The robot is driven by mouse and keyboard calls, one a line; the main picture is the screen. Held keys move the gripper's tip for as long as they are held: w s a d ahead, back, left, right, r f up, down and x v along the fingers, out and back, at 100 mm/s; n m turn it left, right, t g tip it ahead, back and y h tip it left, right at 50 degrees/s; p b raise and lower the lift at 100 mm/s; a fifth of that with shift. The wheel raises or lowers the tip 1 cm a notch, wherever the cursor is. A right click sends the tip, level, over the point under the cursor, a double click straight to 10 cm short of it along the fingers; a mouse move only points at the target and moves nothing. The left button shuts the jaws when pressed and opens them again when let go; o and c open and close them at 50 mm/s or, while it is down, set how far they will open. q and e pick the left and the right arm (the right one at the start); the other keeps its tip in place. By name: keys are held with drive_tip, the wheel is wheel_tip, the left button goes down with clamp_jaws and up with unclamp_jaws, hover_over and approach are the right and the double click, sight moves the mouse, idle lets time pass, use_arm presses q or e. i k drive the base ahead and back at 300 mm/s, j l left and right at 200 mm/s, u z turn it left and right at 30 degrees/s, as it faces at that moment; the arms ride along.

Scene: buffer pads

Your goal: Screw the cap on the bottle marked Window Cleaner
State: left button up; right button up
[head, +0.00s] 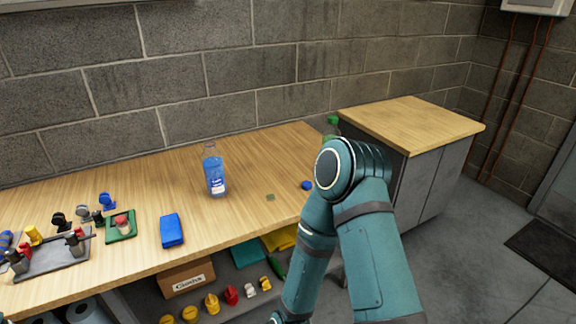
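A clear bottle of blue liquid (216,175) stands upright near the middle of the workbench, with a white label too small to read for certain. Its clear neck shows at the top with no cap visible on it. A small round blue piece (307,185), which looks like a cap, lies on the bench to the right of the bottle. A green-topped item (332,123), perhaps another bottle, is mostly hidden behind my arm. Neither of my grippers is in view; only upper parts of my arm show at the right.
The wooden workbench (255,152) holds a blue block or cloth (172,230), a green tray (121,227) and a dark tray of tools (50,258) at left. A box (187,279) and several coloured items sit below. A cabinet (412,122) stands at right. Bench space around the bottle is clear.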

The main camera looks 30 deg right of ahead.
sight(211, 158)
drive_tip(key=i+l, duration=0.1)
drive_tip(key=l, duration=0.6)
drive_tip(key=i+l, duration=0.1)
drive_tip(key=l, duration=0.65)
drive_tip(key=i+l, duration=0.1)
drive_tip(key=l, duration=0.6)
